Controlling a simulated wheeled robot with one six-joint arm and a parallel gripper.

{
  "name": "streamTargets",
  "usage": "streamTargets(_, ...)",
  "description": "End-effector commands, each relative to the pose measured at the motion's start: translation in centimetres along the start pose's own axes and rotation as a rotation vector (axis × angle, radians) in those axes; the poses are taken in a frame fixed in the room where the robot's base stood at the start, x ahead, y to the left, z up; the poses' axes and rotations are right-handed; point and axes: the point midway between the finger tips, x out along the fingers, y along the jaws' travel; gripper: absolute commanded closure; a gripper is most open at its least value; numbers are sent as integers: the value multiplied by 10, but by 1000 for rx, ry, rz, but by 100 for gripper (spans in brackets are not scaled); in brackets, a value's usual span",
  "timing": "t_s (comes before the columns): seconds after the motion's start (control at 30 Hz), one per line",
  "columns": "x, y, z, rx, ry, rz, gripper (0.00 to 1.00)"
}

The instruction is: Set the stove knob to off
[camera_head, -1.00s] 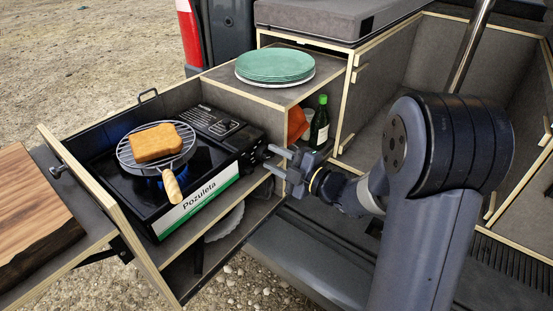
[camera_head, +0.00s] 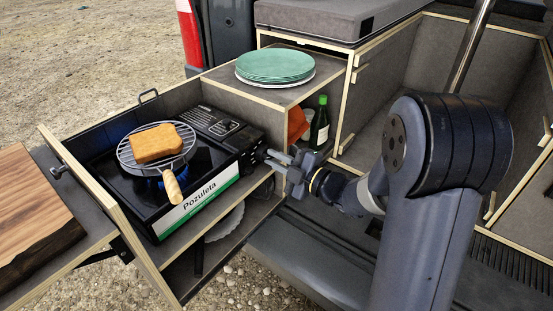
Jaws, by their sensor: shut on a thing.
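The black camping stove (camera_head: 116,184) with a "Pozuleta" label sits in the pulled-out drawer. A blue flame shows under the round wire grill (camera_head: 176,167), which holds a slice of toast (camera_head: 154,143). The stove knob (camera_head: 259,152) is on the stove's right end and is mostly hidden by my fingers, so its angle cannot be read. My gripper (camera_head: 270,158) reaches in from the right with its fingertips at the knob, shut on it.
A wooden board (camera_head: 35,215) lies at the left. Green plates (camera_head: 275,65) are stacked on the shelf above. A green bottle (camera_head: 319,125) and an orange item (camera_head: 297,123) stand in the cubby behind my gripper. Drawer walls border the stove.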

Motion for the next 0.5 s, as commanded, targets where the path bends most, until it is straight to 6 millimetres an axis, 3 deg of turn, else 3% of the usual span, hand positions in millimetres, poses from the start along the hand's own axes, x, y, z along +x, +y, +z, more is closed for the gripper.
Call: streamTargets(0.5, 0, 1, -1, 432, 0, -2, 100)
